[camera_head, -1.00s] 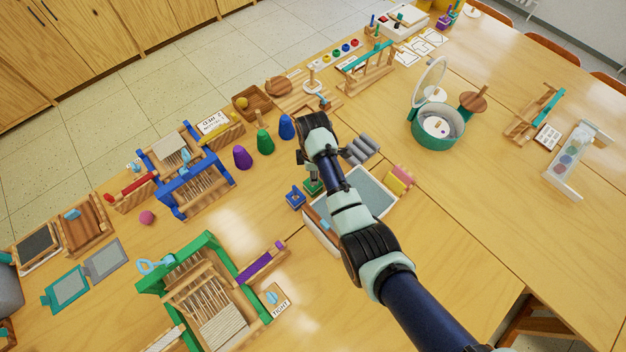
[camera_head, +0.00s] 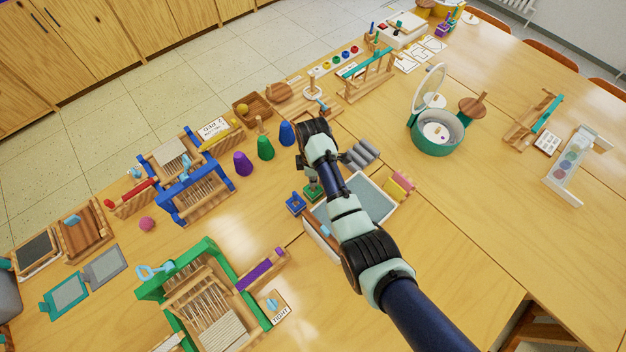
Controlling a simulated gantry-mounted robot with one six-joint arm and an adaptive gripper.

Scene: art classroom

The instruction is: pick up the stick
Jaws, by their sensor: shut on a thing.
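My gripper (camera_head: 312,180) points down at the middle of the table, just behind the back left corner of a white tray (camera_head: 316,243) with a grey-blue inside. Its jaws are shut, and the thing between them is mostly hidden by my wrist and fingers. I take it to be the stick, but its shape and ends cannot be made out. A green square block (camera_head: 311,194) sits right below the fingertips, and I cannot tell whether the held thing touches it. A blue block with a knob (camera_head: 295,204) stands just left of it.
Grey cylinders (camera_head: 363,152) lie right of my wrist. Purple, green and blue cones (camera_head: 264,148) stand behind left. A blue frame (camera_head: 185,190) and a green frame (camera_head: 205,250) stand left. A round green box (camera_head: 437,143) with a raised lid stands right. The table's right front is clear.

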